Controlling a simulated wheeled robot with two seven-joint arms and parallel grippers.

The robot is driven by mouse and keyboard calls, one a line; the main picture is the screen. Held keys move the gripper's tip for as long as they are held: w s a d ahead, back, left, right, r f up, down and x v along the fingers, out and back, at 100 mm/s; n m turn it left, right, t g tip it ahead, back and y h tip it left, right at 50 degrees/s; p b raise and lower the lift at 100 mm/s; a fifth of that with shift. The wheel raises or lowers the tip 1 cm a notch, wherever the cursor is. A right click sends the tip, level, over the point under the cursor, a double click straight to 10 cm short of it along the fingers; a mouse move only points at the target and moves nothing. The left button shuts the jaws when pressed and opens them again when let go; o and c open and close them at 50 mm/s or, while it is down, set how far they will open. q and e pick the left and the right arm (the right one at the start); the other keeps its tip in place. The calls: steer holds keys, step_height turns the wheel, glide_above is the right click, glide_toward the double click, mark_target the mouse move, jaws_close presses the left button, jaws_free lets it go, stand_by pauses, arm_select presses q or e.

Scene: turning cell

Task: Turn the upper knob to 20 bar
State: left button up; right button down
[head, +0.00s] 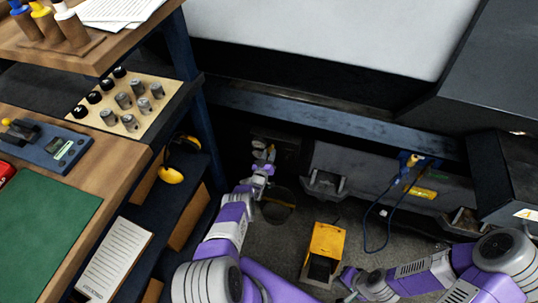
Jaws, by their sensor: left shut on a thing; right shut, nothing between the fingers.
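A dark unit (288,146) with small pale round parts sits low under the machine's front beam, at the picture's middle. My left arm reaches up to it from below. My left gripper (264,166) is at the unit, shut on a small knob there. The fingers cover most of the knob, and its scale and pressure reading are too small to read. I cannot tell clearly from this view whether it is the upper one. My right gripper (348,277) is shut and empty, low beside the yellow box and well away from the unit.
A yellow box (327,240) stands on the floor between my arms. A blue cable (366,222) hangs from the machine at right. At left, a workbench (110,178) holds a tray of tool holders (122,103); yellow ear defenders (171,174) hang at its side.

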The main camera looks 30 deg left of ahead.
arm_select(q)
steer(key=m, duration=2.6)
steer(key=shift+d+f+m, duration=0.2)
steer(key=shift+f+m, duration=0.1)
steer(key=shift+f, duration=0.05)
stand_by(0.4)
steer(key=o, duration=1.1)
steer(key=shift+c, duration=0.2)
steer(key=shift+r, duration=0.1)
